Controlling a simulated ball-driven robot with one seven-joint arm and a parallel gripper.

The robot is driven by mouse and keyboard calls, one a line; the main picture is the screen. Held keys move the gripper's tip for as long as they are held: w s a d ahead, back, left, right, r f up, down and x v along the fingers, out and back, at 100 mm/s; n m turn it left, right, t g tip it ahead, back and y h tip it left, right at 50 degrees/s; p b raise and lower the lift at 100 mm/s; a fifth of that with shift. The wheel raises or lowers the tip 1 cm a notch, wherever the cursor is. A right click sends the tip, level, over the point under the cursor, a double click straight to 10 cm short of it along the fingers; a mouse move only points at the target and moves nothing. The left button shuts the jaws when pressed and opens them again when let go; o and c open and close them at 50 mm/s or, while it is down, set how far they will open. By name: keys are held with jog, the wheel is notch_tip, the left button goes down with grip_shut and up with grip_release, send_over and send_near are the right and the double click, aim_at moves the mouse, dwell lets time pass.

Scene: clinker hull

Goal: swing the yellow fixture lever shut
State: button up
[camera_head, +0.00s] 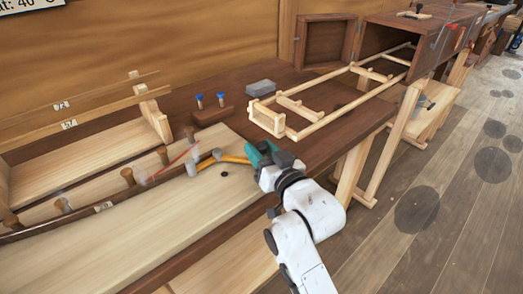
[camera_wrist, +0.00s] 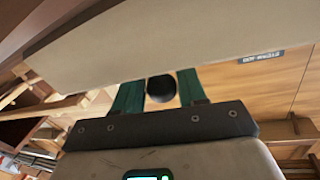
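My gripper (camera_head: 258,154), with green fingers, is at the lever's right end and hides that end. In the wrist view, a round black knob (camera_wrist: 161,88) sits between the two green fingers and fills the gap, with a finger against each side. My gripper looks shut on this knob at the lever's end. The lever's shaft is not visible in the wrist view.
A pale wooden ladder frame (camera_head: 295,133) lies on the dark bench at the right. Two blue-topped pegs stand in a brown block (camera_head: 212,116) beside a grey block (camera_head: 261,88). Several wooden pegs line the curved plank at left. Floor on the right is open.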

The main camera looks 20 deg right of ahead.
grip_shut()
jog(key=shift+a+f+h, duration=0.1)
jog(key=shift+f+h, duration=0.05)
jog(key=shift+h, duration=0.15)
jog(key=shift+s+a+f+m+h, duration=0.2)
jog(key=shift+s+m+h, duration=0.2)
jog(key=shift+m+h, duration=0.2)
jog(key=b, duration=0.1)
jog(key=a+h+b, duration=0.1)
jog(key=b, duration=0.1)
jog(key=shift+s+f+m+h, duration=0.15)
jog(key=shift+s+m+h, duration=0.15)
jog(key=shift+m, duration=0.1)
jog(key=shift+s+a+m+h+b, duration=0.2)
jog(key=shift+m+h+b, duration=0.25)
jog(key=shift+b, duration=0.55)
jog(key=shift+s+r+h+b, duration=0.2)
jog(key=shift+r+h+b, duration=0.1)
jog(key=shift+h+b, duration=0.05)
